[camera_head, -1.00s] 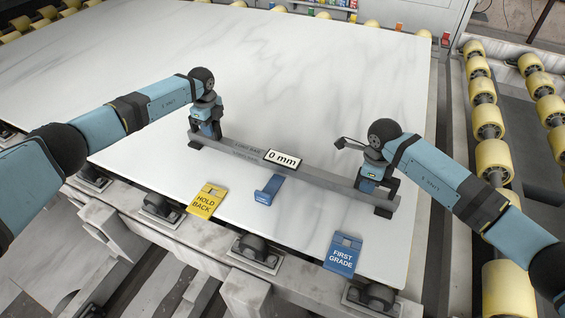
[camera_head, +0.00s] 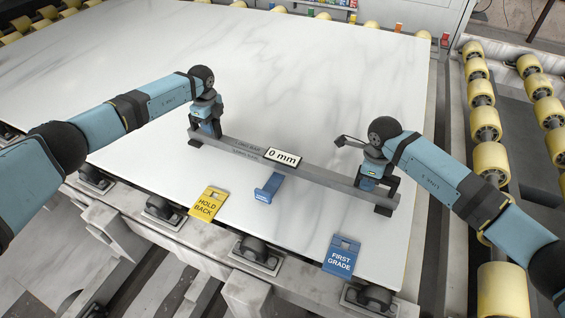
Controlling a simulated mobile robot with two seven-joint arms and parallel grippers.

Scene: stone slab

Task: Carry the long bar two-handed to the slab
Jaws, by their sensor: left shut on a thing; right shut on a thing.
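The long grey bar (camera_head: 322,177) spans the near part of the white marbled slab (camera_head: 300,95), running from upper left to lower right. A "0 mm" label (camera_head: 282,157) sits at its middle, and dark feet show at both ends. My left gripper (camera_head: 207,128) is shut on the bar near its left end. My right gripper (camera_head: 376,186) is shut on it near its right end. The bar is on or just above the slab; I cannot tell whether its feet touch.
A yellow "HOLD BACK" tag (camera_head: 208,204) and a blue "FIRST GRADE" tag (camera_head: 341,255) lie at the slab's near edge. A small blue piece (camera_head: 268,188) lies just in front of the bar. Yellow rollers (camera_head: 490,160) run along the right. The slab behind the bar is clear.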

